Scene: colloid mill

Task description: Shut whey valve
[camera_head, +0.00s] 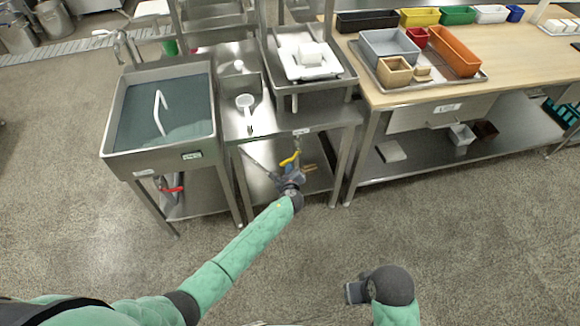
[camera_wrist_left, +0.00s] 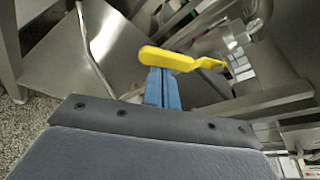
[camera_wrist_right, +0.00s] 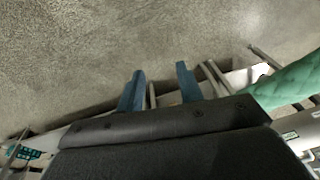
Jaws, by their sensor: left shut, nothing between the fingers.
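A valve with a yellow lever handle (camera_head: 290,159) hangs under the steel table, below a small label. In the left wrist view the yellow handle (camera_wrist_left: 180,60) lies across the picture, right at the tips of my left gripper (camera_wrist_left: 163,88). The blue fingers are shut together with nothing between them; I cannot tell whether they touch the handle. In the head view my left gripper (camera_head: 298,175) is just below the valve. A second valve with a red handle (camera_head: 172,189) is under the sink at left. My right gripper (camera_wrist_right: 160,88) is open and empty over the floor.
Table legs flank my left arm. The floor in front is clear.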

